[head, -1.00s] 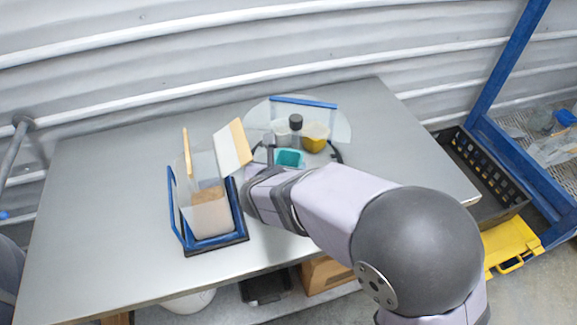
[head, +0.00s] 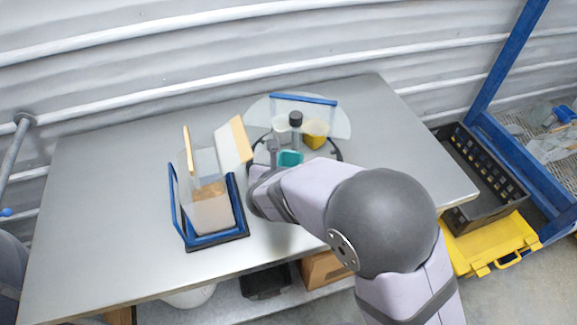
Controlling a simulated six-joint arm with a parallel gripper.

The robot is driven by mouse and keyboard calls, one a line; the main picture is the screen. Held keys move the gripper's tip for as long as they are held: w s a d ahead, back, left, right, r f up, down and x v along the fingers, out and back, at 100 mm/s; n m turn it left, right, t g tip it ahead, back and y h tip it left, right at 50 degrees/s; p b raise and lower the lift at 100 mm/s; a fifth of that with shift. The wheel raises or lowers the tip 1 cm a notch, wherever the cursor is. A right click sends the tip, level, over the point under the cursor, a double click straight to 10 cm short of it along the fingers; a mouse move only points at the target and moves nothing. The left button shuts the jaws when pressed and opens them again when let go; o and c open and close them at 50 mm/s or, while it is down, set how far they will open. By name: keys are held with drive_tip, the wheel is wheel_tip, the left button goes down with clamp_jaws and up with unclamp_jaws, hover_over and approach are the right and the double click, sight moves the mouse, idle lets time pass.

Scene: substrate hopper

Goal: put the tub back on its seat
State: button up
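A small teal tub (head: 290,158) is at the front of a clear round plate on the bench, close to the right of my gripper. A yellow tub (head: 316,135) and a pale tub (head: 281,127) stand behind it, around a black-topped post (head: 296,119). I cannot tell which tub is off its seat. My gripper (head: 272,150) is at the plate's front left, mostly hidden by my own arm. Only a dark finger part shows, so its opening and any contact with the teal tub cannot be made out.
A clear hopper (head: 211,214) with brown contents and a tilted open flap (head: 234,142) stands in a blue frame left of my gripper. A clear blue-edged panel (head: 303,101) rises behind the tubs. The bench's left side (head: 100,200) is clear.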

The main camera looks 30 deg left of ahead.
drive_tip(key=shift+f, duration=0.15)
drive_tip(key=o, duration=1)
drive_tip(key=shift+c, duration=0.2)
drive_tip(key=shift+r, duration=0.25)
drive_tip(key=b+v, duration=0.1)
drive_tip(key=v, duration=1.1)
drive_tip(key=shift+f, duration=0.15)
